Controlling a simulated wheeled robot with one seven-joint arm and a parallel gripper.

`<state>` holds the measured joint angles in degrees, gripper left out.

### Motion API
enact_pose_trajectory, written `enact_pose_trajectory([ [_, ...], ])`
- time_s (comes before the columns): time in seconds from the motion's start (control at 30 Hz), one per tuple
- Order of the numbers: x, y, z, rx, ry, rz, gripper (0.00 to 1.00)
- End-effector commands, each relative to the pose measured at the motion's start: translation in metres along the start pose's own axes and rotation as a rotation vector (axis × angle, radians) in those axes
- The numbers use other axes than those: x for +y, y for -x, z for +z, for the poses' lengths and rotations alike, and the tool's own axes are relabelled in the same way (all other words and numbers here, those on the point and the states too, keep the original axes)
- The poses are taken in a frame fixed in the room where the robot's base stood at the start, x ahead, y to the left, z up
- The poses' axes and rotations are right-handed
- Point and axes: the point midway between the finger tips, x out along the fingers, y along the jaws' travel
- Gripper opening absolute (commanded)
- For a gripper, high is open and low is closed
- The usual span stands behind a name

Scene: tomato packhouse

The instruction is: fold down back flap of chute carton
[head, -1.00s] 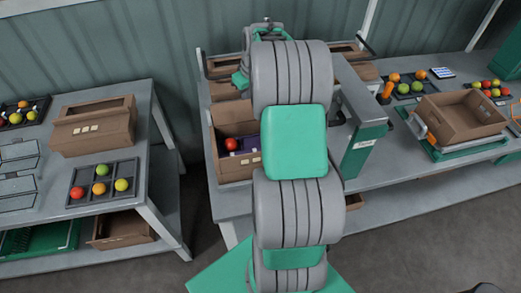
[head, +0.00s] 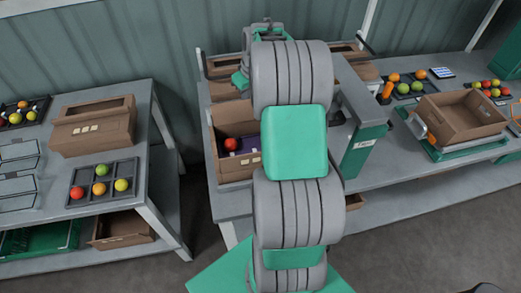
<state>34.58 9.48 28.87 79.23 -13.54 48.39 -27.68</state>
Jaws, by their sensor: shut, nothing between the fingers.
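An open brown carton (head: 236,172) stands on the middle bench, partly hidden behind my arm. A red tomato (head: 231,144) and a purple piece (head: 246,146) show inside it. A brown panel at its back, which looks like the back flap (head: 232,115), stands up. The carton's right side is hidden by my arm. My gripper (head: 241,80) shows only in part, as a small green and grey piece beyond the carton, left of my arm. It is shut and holds nothing. Its fingertips are hard to make out, and I cannot tell whether it touches the flap.
More brown cartons (head: 222,65) stand at the back of the middle bench. A green post with a label (head: 364,150) stands right of my arm. An open carton (head: 462,115) sits on a green-edged stand at right. The left bench holds a brown box (head: 95,125) and a tomato tray (head: 103,182).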

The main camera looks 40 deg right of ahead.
Motion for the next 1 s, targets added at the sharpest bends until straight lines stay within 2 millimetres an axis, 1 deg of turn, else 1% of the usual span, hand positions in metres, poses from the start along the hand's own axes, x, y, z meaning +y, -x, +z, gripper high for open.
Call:
enact_pose_trajectory([
  [0.03, -0.009, -0.021, 0.021, -0.047, -0.011, -0.031, 0.00],
  [0.47, -0.021, -0.012, 0.038, -0.045, -0.010, -0.031, 0.00],
  [0.63, -0.025, -0.011, 0.044, -0.045, -0.009, -0.032, 0.00],
  [0.8, -0.027, -0.005, 0.048, -0.037, -0.007, -0.026, 0.00],
  [1.0, -0.032, -0.004, 0.056, -0.032, -0.006, -0.023, 0.00],
])
